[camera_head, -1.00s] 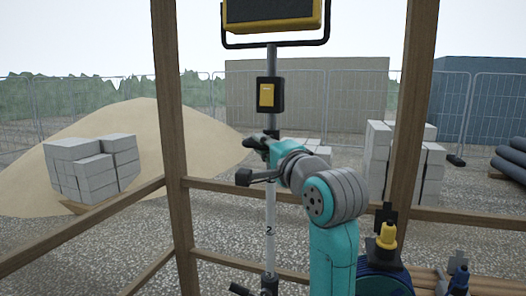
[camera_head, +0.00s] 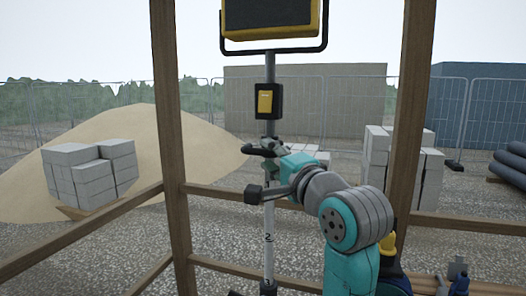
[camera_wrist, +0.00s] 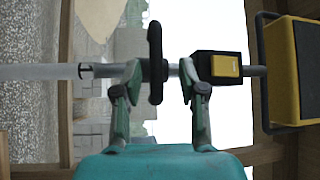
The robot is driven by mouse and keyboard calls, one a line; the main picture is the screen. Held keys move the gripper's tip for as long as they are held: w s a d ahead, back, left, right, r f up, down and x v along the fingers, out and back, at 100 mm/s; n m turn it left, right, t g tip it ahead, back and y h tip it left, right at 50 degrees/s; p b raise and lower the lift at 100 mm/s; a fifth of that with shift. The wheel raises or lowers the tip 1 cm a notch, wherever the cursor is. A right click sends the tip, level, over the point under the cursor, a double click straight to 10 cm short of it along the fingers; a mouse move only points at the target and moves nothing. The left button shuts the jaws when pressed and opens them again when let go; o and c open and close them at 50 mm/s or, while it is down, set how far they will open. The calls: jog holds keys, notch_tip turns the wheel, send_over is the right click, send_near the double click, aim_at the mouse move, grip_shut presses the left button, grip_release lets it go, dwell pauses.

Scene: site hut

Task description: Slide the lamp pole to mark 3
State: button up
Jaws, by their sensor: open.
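The lamp pole (camera_head: 268,218) stands upright, with the yellow-and-black lamp (camera_head: 270,15) on top and a black switch box with a yellow face (camera_head: 265,101) below it. My gripper (camera_head: 270,147) is at the pole's black crossbar handle, below the switch box. In the wrist view the pole (camera_wrist: 45,72) runs sideways. My open gripper (camera_wrist: 158,85) has one finger on each side of the handle (camera_wrist: 155,62), with gaps. Whether a finger touches the pole is unclear.
Wooden posts (camera_head: 169,150) and (camera_head: 410,110) and a rail (camera_head: 210,190) frame the opening around the pole. Black fittings are at the pole's lower end, cut off by the picture edge. Tools lie at the lower right. Blocks (camera_head: 95,175) and sand are outside.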

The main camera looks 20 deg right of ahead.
jog(key=s+d+f, duration=0.1)
jog(key=s, duration=0.6)
jog(key=shift+s, duration=0.4)
jog(key=shift+d+f, duration=0.1)
notch_tip(320, 180, down, 19)
jog(key=n+g+h, duration=0.1)
jog(key=n, duration=0.1)
jog(key=s+f+n+h, duration=0.1)
jog(key=s+f, duration=0.3)
jog(key=f, duration=0.4)
jog(key=s+f+n, duration=0.2)
jog(key=s+f, duration=0.2)
jog(key=f, duration=0.5)
jog(key=s+a+f+n+g+h, duration=0.1)
jog(key=s+f+n, duration=0.1)
jog(key=s+f, duration=0.5)
jog(key=s+f+n+g, duration=0.15)
jog(key=s+f, duration=0.25)
jog(key=s, duration=0.6)
jog(key=s+f+n, duration=0.1)
jog(key=s+n, duration=0.5)
jog(key=s, duration=1)
jog(key=shift+s+a+f+g, duration=0.35)
jog(key=shift+a+g, duration=0.05)
jog(key=shift+g, duration=0.05)
